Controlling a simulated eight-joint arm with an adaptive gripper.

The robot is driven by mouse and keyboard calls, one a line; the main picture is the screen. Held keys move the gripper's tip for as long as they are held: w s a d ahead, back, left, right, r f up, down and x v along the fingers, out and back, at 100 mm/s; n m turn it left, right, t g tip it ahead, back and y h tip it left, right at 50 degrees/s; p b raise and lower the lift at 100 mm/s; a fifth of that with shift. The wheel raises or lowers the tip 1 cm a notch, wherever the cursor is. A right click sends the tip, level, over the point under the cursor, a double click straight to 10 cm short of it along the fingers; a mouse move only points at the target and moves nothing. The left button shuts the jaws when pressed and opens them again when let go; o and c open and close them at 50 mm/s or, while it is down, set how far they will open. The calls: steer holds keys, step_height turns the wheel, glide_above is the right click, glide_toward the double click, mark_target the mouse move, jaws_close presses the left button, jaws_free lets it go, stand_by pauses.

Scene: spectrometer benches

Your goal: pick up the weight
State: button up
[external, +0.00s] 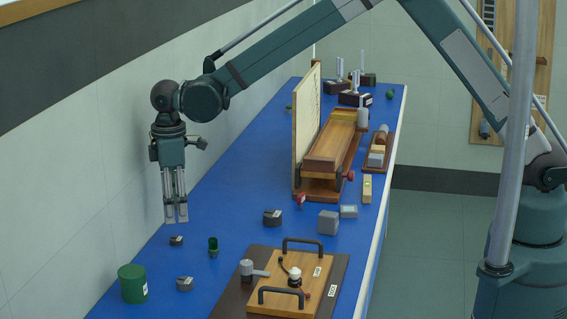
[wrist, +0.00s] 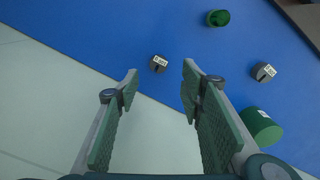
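Several small dark grey pieces with pale labels, which look like weights, rest on the blue bench. The smallest weight (external: 176,240) is near the bench's left edge, and in the wrist view it shows (wrist: 158,64) just past the gap between the fingertips. A second grey weight (external: 184,284) lies nearer the camera, seen at right in the wrist view (wrist: 263,72). A larger one (external: 272,217) sits farther right. My gripper (external: 176,220) points down above the smallest weight, apart from it. Its fingers (wrist: 160,73) are open with nothing between them.
A green cylinder (external: 132,284) and a small green cup (external: 213,246) stand near the weights. A wooden board with black handles (external: 290,283) lies to the right. Grey blocks (external: 328,222) and an upright panel (external: 306,130) are farther back. The wall runs close along the left.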

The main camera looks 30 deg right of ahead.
mark_target(176, 239)
steer(key=shift+f, duration=1.25)
steer(key=shift+w+f, duration=0.15)
steer(key=shift+f, duration=2.45)
steer(key=c, duration=1)
